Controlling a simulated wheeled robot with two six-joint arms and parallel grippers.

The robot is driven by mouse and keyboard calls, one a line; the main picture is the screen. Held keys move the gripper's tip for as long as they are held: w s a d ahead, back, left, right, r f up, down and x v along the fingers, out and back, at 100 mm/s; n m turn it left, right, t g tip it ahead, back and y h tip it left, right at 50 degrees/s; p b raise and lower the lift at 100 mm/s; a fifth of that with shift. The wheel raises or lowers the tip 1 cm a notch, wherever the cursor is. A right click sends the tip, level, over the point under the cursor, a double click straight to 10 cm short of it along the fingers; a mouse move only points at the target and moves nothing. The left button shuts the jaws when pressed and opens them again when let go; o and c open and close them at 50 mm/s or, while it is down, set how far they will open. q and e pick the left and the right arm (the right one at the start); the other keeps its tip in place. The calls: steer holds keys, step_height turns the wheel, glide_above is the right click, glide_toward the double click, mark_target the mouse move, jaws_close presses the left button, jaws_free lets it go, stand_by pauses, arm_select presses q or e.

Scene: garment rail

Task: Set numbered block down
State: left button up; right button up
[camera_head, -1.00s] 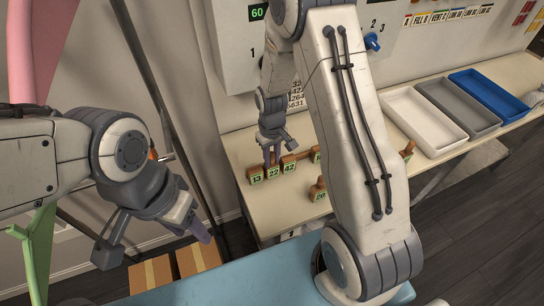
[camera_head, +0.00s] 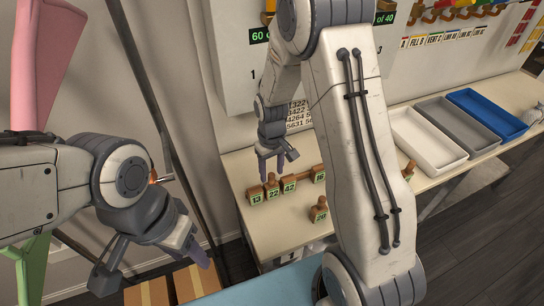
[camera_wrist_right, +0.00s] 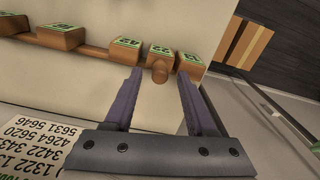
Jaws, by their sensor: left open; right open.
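Block 16 (camera_head: 319,175) and block 20 (camera_head: 319,211) stand to the right. My right gripper (camera_head: 270,172) is open and empty just above block 22. In the right wrist view its fingers (camera_wrist_right: 157,95) are spread, with the knob of block 22 (camera_wrist_right: 160,72) just beyond the tips. My left gripper (camera_head: 197,250) hangs at lower left, away from the blocks, its fingers partly hidden.
White (camera_head: 428,139), grey (camera_head: 461,120) and blue (camera_head: 487,108) trays stand on the table (camera_head: 285,230) at right. A printed number sheet (camera_wrist_right: 95,150) shows behind the row. Cardboard boxes (camera_head: 195,281) sit at lower left. My right arm hides part of the table.

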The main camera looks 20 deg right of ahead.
step_height(320, 180, up, 8)
steer(key=shift+f+b, duration=0.15)
steer(key=shift+b, duration=0.15)
steer(key=s+a+r+n, duration=0.2)
steer(key=s+a+r, duration=0.1)
steer(key=s+a, duration=0.35)
steer(key=s+a+r+n, duration=0.1)
steer(key=s+a+r, duration=0.3)
steer(key=s+a, duration=0.25)
steer(key=s+a+n+y, duration=0.1)
steer(key=s+n, duration=0.1)
steer(key=s, duration=0.8)
steer(key=shift+s, duration=0.35)
